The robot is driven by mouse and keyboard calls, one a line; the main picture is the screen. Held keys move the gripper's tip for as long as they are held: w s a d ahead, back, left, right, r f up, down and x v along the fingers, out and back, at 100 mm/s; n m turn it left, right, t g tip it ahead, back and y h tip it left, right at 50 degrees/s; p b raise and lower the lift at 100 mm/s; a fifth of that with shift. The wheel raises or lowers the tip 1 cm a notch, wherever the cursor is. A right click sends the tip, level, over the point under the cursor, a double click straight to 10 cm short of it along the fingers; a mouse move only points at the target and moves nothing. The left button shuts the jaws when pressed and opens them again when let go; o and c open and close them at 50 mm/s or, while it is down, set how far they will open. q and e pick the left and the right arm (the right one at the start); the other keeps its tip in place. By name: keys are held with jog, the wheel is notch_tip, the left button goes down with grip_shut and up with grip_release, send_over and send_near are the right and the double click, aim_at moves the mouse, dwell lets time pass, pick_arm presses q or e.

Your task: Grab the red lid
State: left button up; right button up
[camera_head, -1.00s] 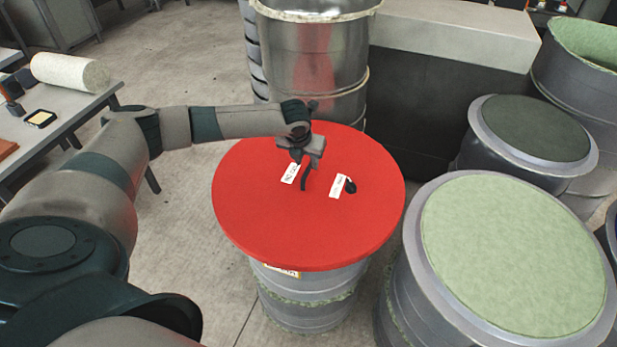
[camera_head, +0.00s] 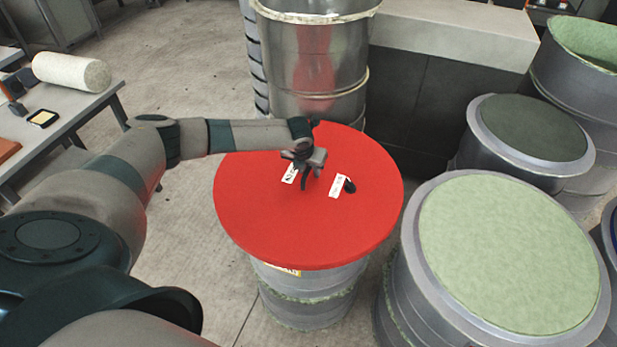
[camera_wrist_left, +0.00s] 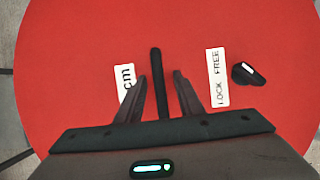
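The red lid (camera_head: 345,225) is a large round disc lying flat on a metal drum (camera_head: 315,298); it fills most of the left wrist view (camera_wrist_left: 70,90). A black bar-shaped handle (camera_wrist_left: 156,75) stands out on the lid, between two white labels. My left gripper (camera_head: 306,184) is low over the lid at the handle. In the left wrist view my left gripper (camera_wrist_left: 161,76) is open, its fingers on either side of the bar with red showing in both gaps. A black knob (camera_wrist_left: 248,74) sits right of the "LOCK FREE" label (camera_wrist_left: 217,78). My right gripper is not in view.
A tall metal drum (camera_head: 335,65) stands behind the lid. Drums with green tops (camera_head: 510,250) and a dark top (camera_head: 533,130) crowd the right. A table (camera_head: 75,110) with a pale roll (camera_head: 72,72) is at the left. Open floor (camera_head: 200,210) lies left of the lid.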

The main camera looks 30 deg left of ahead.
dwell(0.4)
pick_arm(q)
grip_shut()
dwell(1.2)
jog(key=shift+w+r, duration=0.1)
jog(key=shift+w, duration=0.05)
